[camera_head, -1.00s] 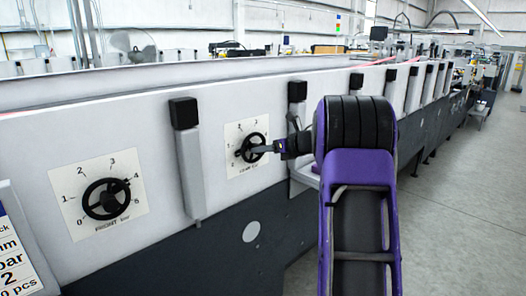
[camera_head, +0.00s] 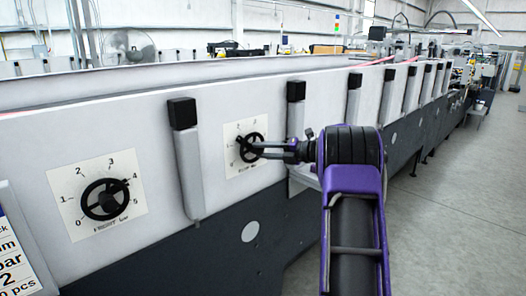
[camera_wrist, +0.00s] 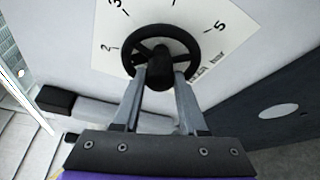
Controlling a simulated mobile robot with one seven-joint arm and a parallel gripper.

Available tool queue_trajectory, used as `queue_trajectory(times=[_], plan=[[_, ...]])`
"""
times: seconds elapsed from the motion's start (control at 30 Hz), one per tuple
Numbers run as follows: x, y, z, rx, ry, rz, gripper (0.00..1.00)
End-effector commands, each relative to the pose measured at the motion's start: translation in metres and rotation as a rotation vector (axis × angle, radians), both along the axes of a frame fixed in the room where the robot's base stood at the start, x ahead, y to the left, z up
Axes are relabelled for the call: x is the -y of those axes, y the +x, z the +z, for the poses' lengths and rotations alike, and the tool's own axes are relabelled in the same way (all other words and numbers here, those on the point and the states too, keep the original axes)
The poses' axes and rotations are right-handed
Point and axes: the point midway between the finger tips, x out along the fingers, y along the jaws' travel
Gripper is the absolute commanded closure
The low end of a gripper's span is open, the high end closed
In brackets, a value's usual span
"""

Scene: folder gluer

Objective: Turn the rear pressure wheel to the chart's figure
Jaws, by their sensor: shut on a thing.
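The rear pressure wheel (camera_head: 251,147) is a black spoked handwheel on a white dial plate (camera_head: 234,132). In the wrist view the wheel (camera_wrist: 196,40) shows face-on, with figures 2, 3 and 5 around it. My gripper (camera_head: 262,150) is shut on the wheel's middle, one finger on each side of the dark hub; the gripper also shows in the wrist view (camera_wrist: 160,78). The fingers cover the lower part of the wheel. I cannot read its setting. The chart (camera_head: 18,262) is cut off at the left edge; "bar" and a "2" show below "mm".
The front wheel (camera_head: 105,199), labelled FRONT, is on its own dial to the left. Upright grey posts with black caps, such as this post (camera_head: 187,160), stand out from the machine's side on both sides of the rear dial. Open floor (camera_head: 450,200) lies to the right.

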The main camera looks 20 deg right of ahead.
Motion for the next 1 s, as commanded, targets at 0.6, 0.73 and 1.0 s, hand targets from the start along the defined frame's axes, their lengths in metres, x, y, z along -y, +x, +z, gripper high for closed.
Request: queue_trajectory(times=[0.6, 0.73, 1.0], plan=[[0.0013, -0.0002, -0.0059, -0.201, 0.554, -0.002, 1.00], [0.0010, -0.0003, -0.0070, -0.243, 0.670, -0.001, 1.00], [0.0004, -0.0006, -0.0088, -0.330, 0.910, -0.002, 1.00]])
